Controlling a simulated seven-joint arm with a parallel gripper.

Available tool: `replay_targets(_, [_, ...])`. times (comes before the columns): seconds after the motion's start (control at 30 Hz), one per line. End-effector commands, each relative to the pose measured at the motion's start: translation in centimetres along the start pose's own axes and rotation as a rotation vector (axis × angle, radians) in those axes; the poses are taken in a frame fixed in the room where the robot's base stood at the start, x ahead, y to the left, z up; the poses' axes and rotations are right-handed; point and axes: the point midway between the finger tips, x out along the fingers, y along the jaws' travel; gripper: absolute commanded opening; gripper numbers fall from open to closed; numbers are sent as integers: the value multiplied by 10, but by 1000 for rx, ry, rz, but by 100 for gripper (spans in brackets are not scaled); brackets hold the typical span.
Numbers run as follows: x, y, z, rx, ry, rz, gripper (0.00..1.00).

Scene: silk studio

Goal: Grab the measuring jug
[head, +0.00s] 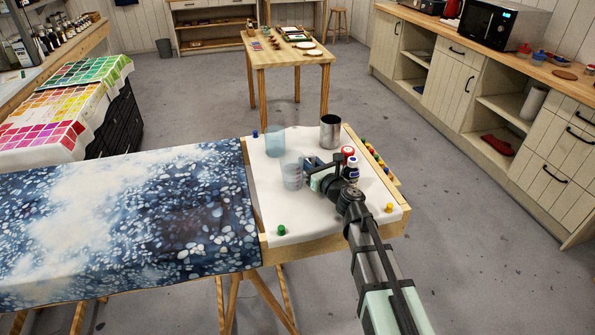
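A clear, pale measuring jug (291,174) stands upright on the white-covered end of the work table. My gripper (307,171) is immediately to its right, pointing left at it. Its two fingers look spread apart, with their tips close to the jug's right side. I cannot tell whether they touch it, and the jug's handle is not clear. A larger bluish see-through container (275,141) stands just behind and left of the jug.
A steel cup (330,132) stands at the back. Bottles with red and blue-white tops (349,163) stand close to my gripper's right. Patterned blue cloth (130,225) covers the table's left.

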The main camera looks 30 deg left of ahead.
Motion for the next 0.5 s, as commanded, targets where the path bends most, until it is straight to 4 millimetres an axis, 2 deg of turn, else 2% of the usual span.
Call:
replay_targets(0.03, [0, 0, 0, 0, 0, 0, 22])
replay_targets(0.27, [0, 0, 0, 0, 0, 0, 0])
replay_targets(0.5, [0, 0, 0, 0, 0, 1, 0])
